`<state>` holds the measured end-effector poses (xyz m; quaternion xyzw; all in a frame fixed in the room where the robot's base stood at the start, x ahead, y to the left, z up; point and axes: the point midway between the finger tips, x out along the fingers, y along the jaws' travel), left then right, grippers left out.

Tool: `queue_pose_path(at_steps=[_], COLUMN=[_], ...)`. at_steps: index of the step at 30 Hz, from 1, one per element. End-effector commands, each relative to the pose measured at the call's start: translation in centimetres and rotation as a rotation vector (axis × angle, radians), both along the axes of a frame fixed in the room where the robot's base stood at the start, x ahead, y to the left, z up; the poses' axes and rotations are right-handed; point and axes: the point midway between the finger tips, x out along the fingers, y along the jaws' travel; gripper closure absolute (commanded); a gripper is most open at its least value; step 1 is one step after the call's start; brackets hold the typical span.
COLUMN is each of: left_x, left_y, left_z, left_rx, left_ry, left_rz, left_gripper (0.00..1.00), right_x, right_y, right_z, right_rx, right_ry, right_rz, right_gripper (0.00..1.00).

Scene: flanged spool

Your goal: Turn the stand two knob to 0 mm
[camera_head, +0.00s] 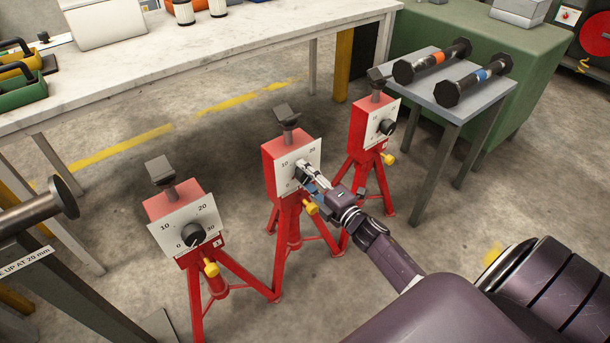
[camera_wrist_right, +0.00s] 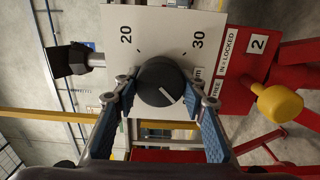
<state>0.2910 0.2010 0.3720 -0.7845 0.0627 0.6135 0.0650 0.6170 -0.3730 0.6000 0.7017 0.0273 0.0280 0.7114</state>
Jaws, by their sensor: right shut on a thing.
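Stand two is the middle red stand (camera_head: 283,180), with a white dial plate (camera_head: 283,172) facing me. In the right wrist view its plate (camera_wrist_right: 168,30) shows 20, 30 and a label 2. The dark round knob (camera_wrist_right: 160,80) sits between the fingers of my right gripper (camera_wrist_right: 163,98); its white pointer line points to the lower right of that picture, opposite the 20. The lower part of the dial is hidden behind the fingers. In the head view my right gripper (camera_head: 305,172) is shut on the knob and covers it. My left gripper is not in view.
Similar red stands stand left (camera_head: 190,222) and right (camera_head: 372,132). A yellow handle (camera_wrist_right: 278,102) is just beside stand two's plate. A grey table (camera_head: 465,105) with two dumbbell-like spools is at right. A white bench (camera_head: 200,60) runs behind.

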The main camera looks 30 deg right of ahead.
Motion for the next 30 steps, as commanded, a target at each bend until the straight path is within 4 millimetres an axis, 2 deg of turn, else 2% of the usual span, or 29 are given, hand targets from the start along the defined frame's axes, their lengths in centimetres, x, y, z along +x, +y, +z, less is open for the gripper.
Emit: queue_pose_path(at_steps=[8,9,13,23,26,30], left_x=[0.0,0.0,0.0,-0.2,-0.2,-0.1], left_y=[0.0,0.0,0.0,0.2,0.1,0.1], left_z=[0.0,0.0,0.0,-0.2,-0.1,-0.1], left_rx=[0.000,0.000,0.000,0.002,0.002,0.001], left_ry=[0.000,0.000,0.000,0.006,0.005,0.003], left_rz=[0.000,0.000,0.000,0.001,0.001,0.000], left_gripper=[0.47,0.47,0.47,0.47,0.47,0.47], right_x=[0.0,0.0,0.0,-0.3,-1.1,-3.4], right_y=[0.0,0.0,0.0,0.0,-0.1,-0.3], right_z=[-0.1,-0.1,-0.1,-0.1,-0.1,-0.2], right_rx=[-0.005,-0.005,-0.004,-0.002,-0.002,-0.001], right_ry=[0.003,0.003,0.002,0.001,0.002,0.004], right_rz=[0.000,0.000,0.000,0.000,-0.001,0.000], right_gripper=[0.86,0.57,0.44,0.44,0.44,0.44])
